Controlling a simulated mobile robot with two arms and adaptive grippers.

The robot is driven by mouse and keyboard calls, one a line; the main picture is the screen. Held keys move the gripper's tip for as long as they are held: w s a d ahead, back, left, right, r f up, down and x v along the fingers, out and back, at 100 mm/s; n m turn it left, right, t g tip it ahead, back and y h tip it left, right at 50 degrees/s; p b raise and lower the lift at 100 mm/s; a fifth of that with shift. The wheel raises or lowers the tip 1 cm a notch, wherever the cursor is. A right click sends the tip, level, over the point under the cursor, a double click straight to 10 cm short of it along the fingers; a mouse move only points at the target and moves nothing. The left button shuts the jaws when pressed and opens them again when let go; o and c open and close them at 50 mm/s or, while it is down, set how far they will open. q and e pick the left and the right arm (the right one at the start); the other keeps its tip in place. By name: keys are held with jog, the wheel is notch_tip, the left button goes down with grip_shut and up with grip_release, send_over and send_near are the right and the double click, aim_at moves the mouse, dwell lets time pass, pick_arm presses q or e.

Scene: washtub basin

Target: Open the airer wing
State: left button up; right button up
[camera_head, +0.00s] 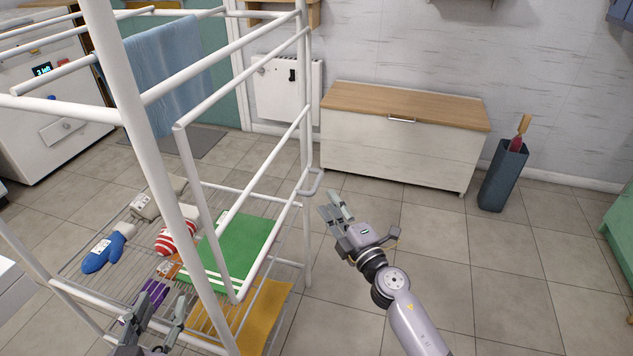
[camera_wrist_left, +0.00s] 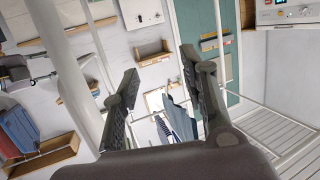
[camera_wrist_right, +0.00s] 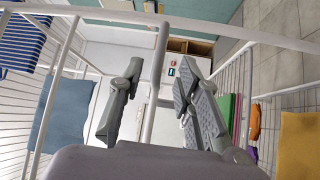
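The airer (camera_head: 150,130) is a tall white tube frame at the left of the head view. Its wing (camera_head: 203,215), a narrower tube frame, hangs down along the airer's right side. A small bent white handle (camera_head: 316,183) sticks out at the wing's far right edge. My right gripper (camera_head: 334,206) is open and empty, just right of and below the handle, apparently apart from it. In the right wrist view a white upright tube (camera_wrist_right: 157,75) shows between its open fingers. My left gripper (camera_head: 158,309) is open and empty at the bottom, near the airer's front post.
A blue towel (camera_head: 168,62) hangs above. A wood-topped chest (camera_head: 400,135) and dark bin (camera_head: 502,175) stand by the wall. The tiled floor at right is clear.

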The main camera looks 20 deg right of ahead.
aim_at(317, 181)
pick_arm(q)
jog(key=shift+w+d+r+t, duration=0.15)
jog(key=shift+r+t, duration=0.15)
jog(key=shift+r, duration=0.2)
jog(key=shift+w+d+r+t, duration=0.1)
jog(key=shift+r+t, duration=0.2)
jog(key=shift+r, duration=0.15)
pick_arm(e)
jog(key=shift+x, duration=4.05)
grip_shut()
